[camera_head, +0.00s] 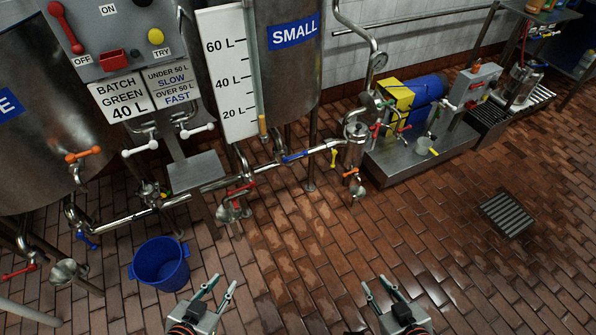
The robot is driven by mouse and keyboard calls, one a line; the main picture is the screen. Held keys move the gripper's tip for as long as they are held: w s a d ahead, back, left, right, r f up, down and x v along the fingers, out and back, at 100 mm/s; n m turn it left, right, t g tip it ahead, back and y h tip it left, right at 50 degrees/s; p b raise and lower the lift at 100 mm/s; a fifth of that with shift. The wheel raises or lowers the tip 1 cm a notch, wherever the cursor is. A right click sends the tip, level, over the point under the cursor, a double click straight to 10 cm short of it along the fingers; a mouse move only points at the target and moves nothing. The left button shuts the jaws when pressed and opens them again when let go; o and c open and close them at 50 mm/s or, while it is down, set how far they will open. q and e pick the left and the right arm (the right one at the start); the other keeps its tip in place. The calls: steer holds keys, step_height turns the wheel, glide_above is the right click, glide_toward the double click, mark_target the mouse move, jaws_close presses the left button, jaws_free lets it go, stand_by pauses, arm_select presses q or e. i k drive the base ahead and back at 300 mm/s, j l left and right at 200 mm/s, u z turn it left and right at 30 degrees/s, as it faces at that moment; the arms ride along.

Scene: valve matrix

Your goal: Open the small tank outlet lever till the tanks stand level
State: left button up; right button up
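The small tank (285,75) stands at the top middle with a blue SMALL label. A blue-handled lever (294,156) sits on the piping below it, and its handle lies roughly along the pipe. A sight tube (250,60) runs beside a white scale (226,70) marked 20, 40 and 60 L, with a yellowish part at its foot. The other tank (45,130) is at the left, its label cut off. My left gripper (223,283) and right gripper (375,284) are open and empty at the bottom, well short of the pipes.
A blue bucket (160,264) stands on the brick floor. Red levers (240,189), orange levers (83,155) and white levers (140,148) crowd the pipework. A panel (115,35) stands between the tanks. A pump skid (420,150) is at right. Floor near the drain grate (506,214) is clear.

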mark_target(297, 156)
steer(key=k+u, duration=0.25)
steer(key=u, duration=0.2)
steer(key=k+j+u, duration=0.15)
steer(key=u, duration=0.3)
steer(key=l+u, duration=0.1)
steer(key=u, duration=0.65)
steer(key=l+u, duration=0.1)
steer(key=u, duration=0.25)
steer(key=l, duration=1.55)
steer(key=k+l, duration=0.1)
steer(key=l, duration=3.05)
steer(key=k, duration=0.05)
